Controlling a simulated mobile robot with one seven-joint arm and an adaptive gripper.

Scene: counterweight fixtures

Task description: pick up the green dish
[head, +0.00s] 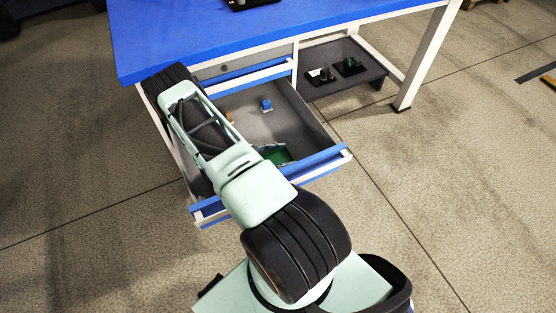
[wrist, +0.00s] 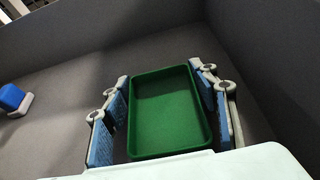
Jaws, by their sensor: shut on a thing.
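The green dish (wrist: 168,108) is a shallow rectangular tray with a raised rim. In the wrist view it sits between the two blue-padded fingers of my gripper (wrist: 165,112), which are shut on it. Its near end is partly covered by the pale body of my gripper. In the head view a part of the green dish (head: 277,156) shows inside the open drawer, near its front; my arm hides the rest. I cannot tell whether it touches the drawer floor.
The open grey drawer (head: 312,130) has a blue and white front. A small blue block (head: 266,105) lies farther back in it and shows at left in the wrist view (wrist: 12,97). The blue tabletop (head: 200,40) overhangs behind. A dark shelf (head: 365,78) at right holds small fixtures.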

